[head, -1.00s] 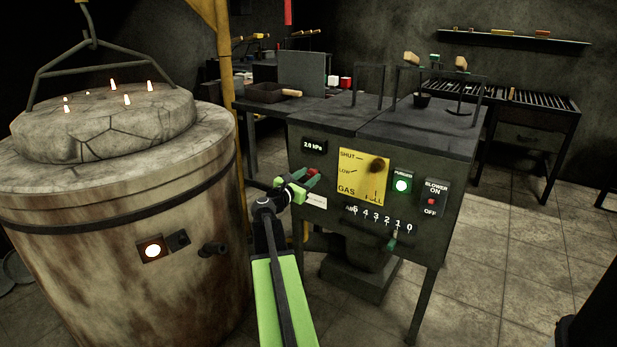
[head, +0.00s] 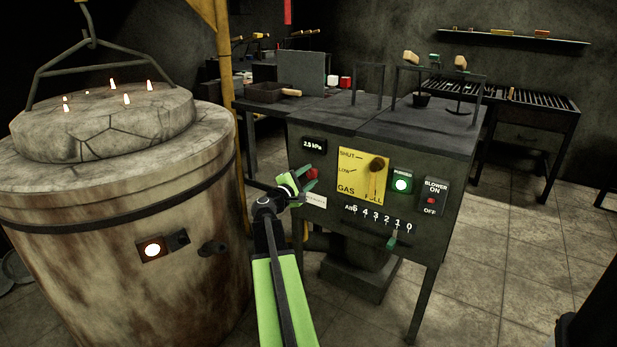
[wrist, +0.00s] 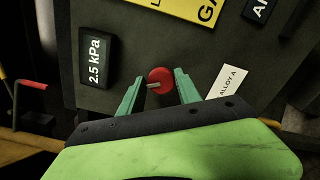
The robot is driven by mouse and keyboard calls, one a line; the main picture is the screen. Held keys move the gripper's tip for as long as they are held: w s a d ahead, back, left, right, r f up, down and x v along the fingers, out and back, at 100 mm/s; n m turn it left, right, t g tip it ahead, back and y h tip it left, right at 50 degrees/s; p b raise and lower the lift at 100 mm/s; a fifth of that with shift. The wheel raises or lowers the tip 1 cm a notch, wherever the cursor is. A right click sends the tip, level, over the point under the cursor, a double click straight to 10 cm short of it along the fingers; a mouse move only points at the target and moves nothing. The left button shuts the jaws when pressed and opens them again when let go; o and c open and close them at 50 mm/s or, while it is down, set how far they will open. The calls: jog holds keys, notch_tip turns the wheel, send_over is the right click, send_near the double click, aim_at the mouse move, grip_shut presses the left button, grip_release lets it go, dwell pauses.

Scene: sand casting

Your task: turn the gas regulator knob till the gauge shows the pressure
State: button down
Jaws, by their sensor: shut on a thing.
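The red regulator knob (head: 311,173) is on the left of the dark control panel's front, and it also shows in the wrist view (wrist: 160,79) with a pale pointer mark toward its lower left. My gripper (head: 308,180) is shut on the knob, its green fingers on either side of it. In the head view my gripper partly covers the knob. The gauge (head: 313,145) is a small black display above the knob. It reads 2.5 kPa, also in the wrist view (wrist: 97,61).
An Alloy A label (wrist: 229,80) sits close to my right finger. A large furnace (head: 120,230) stands at left.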

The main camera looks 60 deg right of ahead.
jog(key=m, duration=0.6)
jog(key=shift+s+f+m, duration=0.25)
jog(key=shift+m, duration=0.05)
jog(key=m, duration=0.5)
jog(key=shift+w, duration=0.15)
jog(key=shift+m, duration=0.4)
jog(key=shift+w, duration=0.1)
jog(key=c, duration=0.9)
grip_release()
